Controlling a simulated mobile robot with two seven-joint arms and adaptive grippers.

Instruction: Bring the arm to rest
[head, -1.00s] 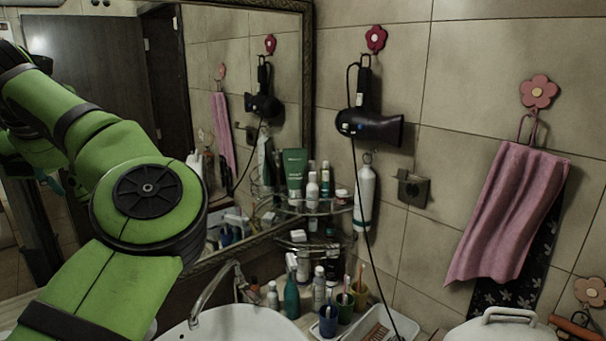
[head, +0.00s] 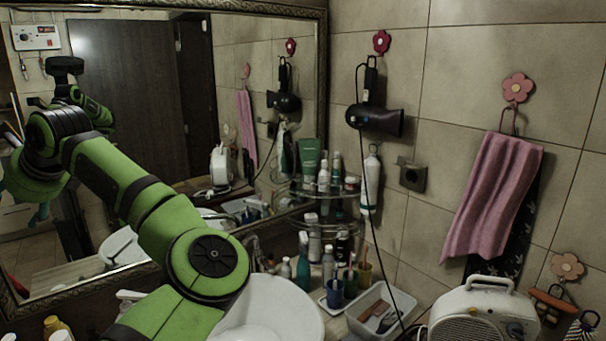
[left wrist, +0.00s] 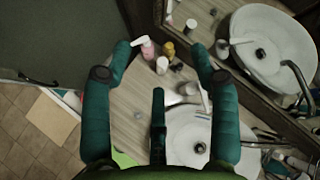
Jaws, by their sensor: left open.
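My left arm (head: 150,200) rises from the bottom edge of the head view and bends up and to the left, in front of the mirror. My left gripper (left wrist: 160,62) shows in the left wrist view with its teal fingers spread wide and nothing between them. It is above the wooden counter (left wrist: 133,101), near the white basin (left wrist: 190,130). In the head view its fingers are hard to make out at the far left. My right gripper is in neither view.
The mirror (head: 135,130) stands close behind the arm. The basin (head: 275,305) is right of the arm. Bottles, cups and a tray (head: 392,305) crowd the counter. A heater (head: 465,318) is at lower right. A hair dryer (head: 375,120) and pink towel (head: 490,195) hang on the wall.

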